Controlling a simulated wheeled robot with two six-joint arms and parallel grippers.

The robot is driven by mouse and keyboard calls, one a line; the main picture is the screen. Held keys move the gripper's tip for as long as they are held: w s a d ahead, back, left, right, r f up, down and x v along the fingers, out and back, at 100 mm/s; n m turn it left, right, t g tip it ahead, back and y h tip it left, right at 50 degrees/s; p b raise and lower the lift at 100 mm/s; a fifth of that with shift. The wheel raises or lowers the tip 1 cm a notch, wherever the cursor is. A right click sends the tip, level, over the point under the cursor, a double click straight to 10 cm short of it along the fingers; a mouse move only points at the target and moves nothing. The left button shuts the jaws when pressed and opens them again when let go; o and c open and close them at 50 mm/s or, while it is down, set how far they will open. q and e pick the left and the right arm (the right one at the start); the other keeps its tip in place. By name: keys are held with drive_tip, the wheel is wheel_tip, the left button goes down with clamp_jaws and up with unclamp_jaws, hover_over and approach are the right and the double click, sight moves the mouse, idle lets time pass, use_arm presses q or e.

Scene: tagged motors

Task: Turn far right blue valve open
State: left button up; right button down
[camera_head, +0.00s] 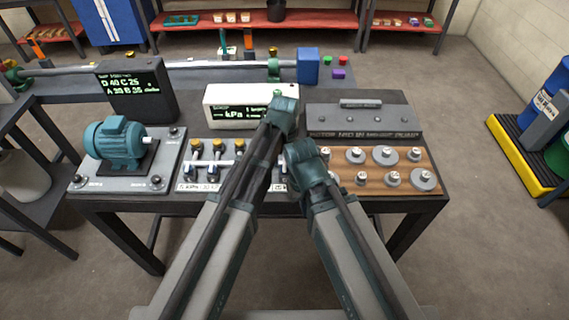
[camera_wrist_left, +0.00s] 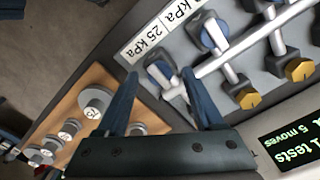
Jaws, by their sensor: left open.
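The far right blue valve (camera_wrist_left: 158,72) shows in the left wrist view beside the "25 kPa" label, nearest the wooden board. My left gripper (camera_wrist_left: 160,80) is open, with one blue finger on each side of this valve in that view. I cannot tell whether either finger touches it. Another blue valve (camera_wrist_left: 213,35) stands farther along the valve panel. In the head view the panel (camera_head: 184,187) lies in the middle of the table, and my left arm hides its right part and the far right valve. My right arm shows there, but its gripper does not.
A wooden board (camera_wrist_left: 58,105) with several round weights lies beside the panel. Gold knobs (camera_wrist_left: 250,98) and a white kPa display (camera_head: 226,95) stand behind the valves. A teal motor (camera_head: 118,142) is on the left, and a grey box (camera_head: 362,118) is behind the weights.

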sight(284, 170)
use_arm(q)
wheel_tip(284, 170, up, 13)
drive_tip(key=p, duration=1.2)
drive_tip(key=shift+r+p, duration=0.15)
drive_tip(key=shift+p, duration=0.25)
drive_tip(key=s+a+f+n+b, duration=0.1)
drive_tip(key=s+a+b, duration=0.1)
drive_tip(key=s, duration=0.6)
drive_tip(key=s+a+f+n+y+b, duration=0.1)
drive_tip(key=s+a, duration=0.3)
drive_tip(key=s, duration=0.4)
drive_tip(key=shift+f+n+b, duration=0.35)
drive_tip(key=shift+f+n, duration=0.25)
drive_tip(key=shift+f, duration=0.2)
